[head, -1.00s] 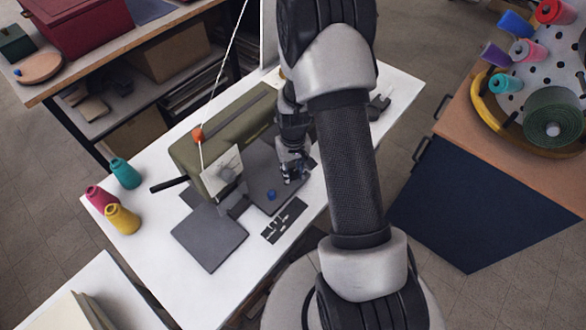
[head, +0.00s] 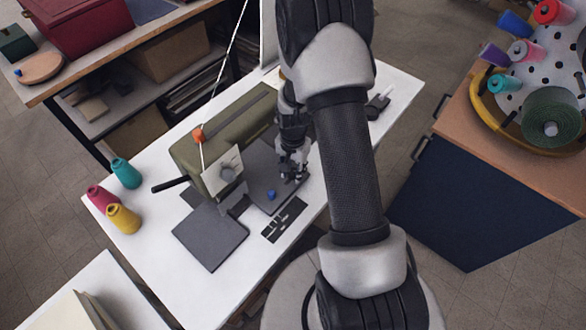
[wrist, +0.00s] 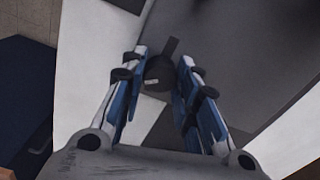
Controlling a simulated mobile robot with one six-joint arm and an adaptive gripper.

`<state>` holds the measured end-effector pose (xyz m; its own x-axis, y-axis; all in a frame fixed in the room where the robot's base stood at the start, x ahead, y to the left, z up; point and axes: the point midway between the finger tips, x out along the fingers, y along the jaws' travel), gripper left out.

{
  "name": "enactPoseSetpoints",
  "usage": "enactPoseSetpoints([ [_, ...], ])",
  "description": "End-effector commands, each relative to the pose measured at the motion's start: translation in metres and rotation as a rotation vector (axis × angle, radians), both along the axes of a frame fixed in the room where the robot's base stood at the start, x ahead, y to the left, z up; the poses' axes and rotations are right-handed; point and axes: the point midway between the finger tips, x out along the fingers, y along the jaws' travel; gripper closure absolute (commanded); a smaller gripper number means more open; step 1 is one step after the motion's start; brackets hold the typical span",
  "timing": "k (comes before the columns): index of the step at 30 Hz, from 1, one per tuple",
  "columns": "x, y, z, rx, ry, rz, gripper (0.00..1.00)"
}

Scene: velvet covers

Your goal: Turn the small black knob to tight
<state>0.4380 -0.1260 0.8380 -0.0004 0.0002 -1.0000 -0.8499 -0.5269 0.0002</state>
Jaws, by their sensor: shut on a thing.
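The small black knob (wrist: 158,72) sits between my gripper's fingertips in the wrist view. A dark tab sticks out from it toward the upper right, and a small pale mark shows on its near side. My gripper (wrist: 159,76) is shut on the knob, one blue-lined finger on each side. In the head view my gripper (head: 291,174) points down at the right end of the dark grey bed of the olive-green sewing machine (head: 215,140). The knob is hidden there by the fingers. I cannot read any tight mark.
A blue knob (head: 271,195) stands on the machine bed near my gripper. A grey plate (head: 210,238) and a dark marked card (head: 284,220) lie in front. Several thread cones (head: 123,218) stand at the table's left. The white table (head: 160,270) is clear at the front.

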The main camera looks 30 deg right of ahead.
Motion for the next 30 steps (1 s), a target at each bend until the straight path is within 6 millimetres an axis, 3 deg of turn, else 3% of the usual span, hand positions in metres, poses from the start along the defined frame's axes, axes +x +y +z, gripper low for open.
enactPoseSetpoints([
  [22, 0.001, -0.0006, 0.0003, -0.001, -0.003, -0.088, 0.95],
  [23, 0.001, -0.0006, 0.0004, -0.001, -0.003, -0.088, 0.7],
  [30, 0.0005, -0.0004, 0.0002, 0.0, -0.001, -0.087, 0.54],
])
